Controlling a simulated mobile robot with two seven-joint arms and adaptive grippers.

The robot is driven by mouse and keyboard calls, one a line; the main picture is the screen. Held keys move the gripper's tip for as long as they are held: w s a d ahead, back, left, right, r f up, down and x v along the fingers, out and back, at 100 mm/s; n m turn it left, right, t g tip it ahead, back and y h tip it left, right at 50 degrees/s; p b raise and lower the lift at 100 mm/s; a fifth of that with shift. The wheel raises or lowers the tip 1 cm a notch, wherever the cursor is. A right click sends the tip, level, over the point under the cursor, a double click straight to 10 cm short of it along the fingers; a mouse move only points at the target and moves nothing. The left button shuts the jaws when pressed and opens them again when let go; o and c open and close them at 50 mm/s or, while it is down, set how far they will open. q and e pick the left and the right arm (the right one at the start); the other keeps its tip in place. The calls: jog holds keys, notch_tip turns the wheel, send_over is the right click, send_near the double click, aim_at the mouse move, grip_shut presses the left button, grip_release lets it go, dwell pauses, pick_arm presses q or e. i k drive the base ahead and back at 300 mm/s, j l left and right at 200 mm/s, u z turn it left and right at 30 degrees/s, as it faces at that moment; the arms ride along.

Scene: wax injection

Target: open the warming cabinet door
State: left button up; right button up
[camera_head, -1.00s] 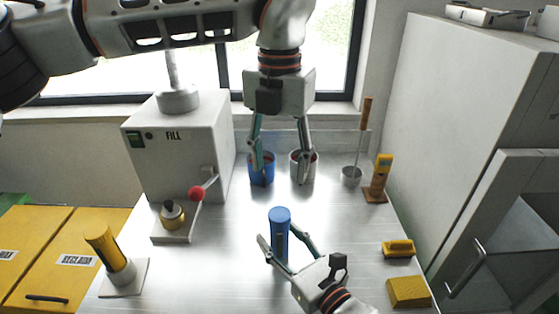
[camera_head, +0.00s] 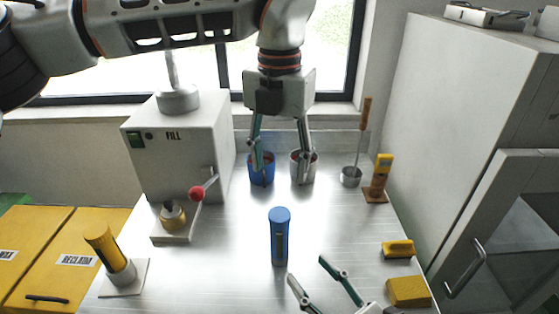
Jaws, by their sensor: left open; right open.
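A tall grey cabinet (camera_head: 450,110), apparently the warming cabinet, stands at the right edge. No gripper is at the handle. My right gripper (camera_head: 307,269) is open and empty over the table's front, left of the handle and apart from the blue cylinder (camera_head: 279,238), which stands upright. My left gripper (camera_head: 281,165) is open at the back, its fingertips at the blue cup (camera_head: 262,172) and the grey-red cup (camera_head: 303,172).
A white FILL machine (camera_head: 178,155) with a red-knobbed lever (camera_head: 197,193) stands at the left. A ladle (camera_head: 351,177), a yellow device (camera_head: 380,175), a yellow brush (camera_head: 398,249) and a yellow block (camera_head: 408,292) line the table's right side. Yellow bins (camera_head: 70,260) stand at the left.

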aim_at(511, 173)
jog(key=k+l, duration=0.85)
